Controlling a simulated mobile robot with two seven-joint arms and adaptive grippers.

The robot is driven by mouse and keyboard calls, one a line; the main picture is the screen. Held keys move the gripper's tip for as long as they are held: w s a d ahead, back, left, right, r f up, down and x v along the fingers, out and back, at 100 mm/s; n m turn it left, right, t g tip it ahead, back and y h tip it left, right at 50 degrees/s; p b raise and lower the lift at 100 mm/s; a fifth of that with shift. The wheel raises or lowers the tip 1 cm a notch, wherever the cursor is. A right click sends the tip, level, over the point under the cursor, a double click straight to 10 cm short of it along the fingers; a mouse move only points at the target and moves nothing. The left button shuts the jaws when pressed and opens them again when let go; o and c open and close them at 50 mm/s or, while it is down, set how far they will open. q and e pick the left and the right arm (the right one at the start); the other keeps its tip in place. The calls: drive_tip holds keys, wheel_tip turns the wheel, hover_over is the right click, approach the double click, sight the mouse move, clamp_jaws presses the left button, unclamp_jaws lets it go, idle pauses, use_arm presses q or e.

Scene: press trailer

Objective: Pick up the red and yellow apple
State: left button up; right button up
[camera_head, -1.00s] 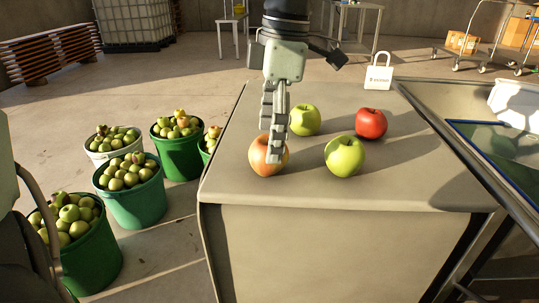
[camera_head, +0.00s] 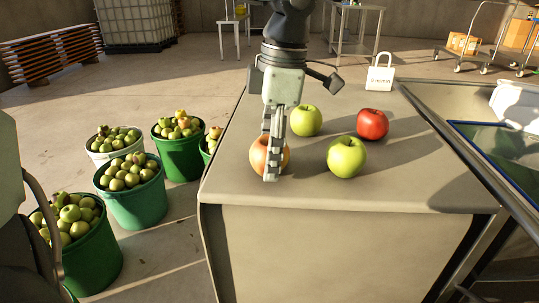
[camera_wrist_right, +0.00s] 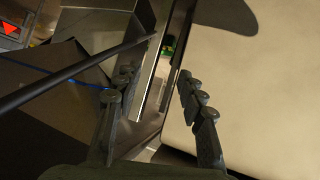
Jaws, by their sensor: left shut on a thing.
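The red and yellow apple (camera_head: 258,156) stands near the front left corner of the grey table (camera_head: 345,193). My left gripper (camera_head: 272,172) reaches down over it from behind, and its fingers are shut on the apple, hiding part of it. The apple appears to be at table height; I cannot tell whether it touches the surface. My right gripper (camera_wrist_right: 150,85) shows in the right wrist view with its fingers apart and nothing between them, beside the table edge.
Two green apples (camera_head: 346,157) (camera_head: 306,120) and a red apple (camera_head: 372,124) stand close by on the table. A white padlock-shaped block (camera_head: 379,78) is at the back. Buckets of apples (camera_head: 133,203) stand on the floor at left. A metal trough (camera_head: 455,105) adjoins at right.

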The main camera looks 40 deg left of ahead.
use_arm(q)
drive_tip(key=shift+r, duration=0.55)
wheel_tip(320, 180, up, 17)
drive_tip(key=p, duration=0.2)
use_arm(e)
drive_tip(key=s+d+f+m+g+h, duration=0.1)
drive_tip(key=s+d+f+g+h, duration=0.1)
drive_tip(key=s+d+f+g, duration=0.3)
drive_tip(key=s+d, duration=0.2)
drive_tip(key=shift+s+d+f+h, duration=0.2)
drive_tip(key=shift+s+f+h, duration=0.1)
drive_tip(key=shift+h, duration=0.1)
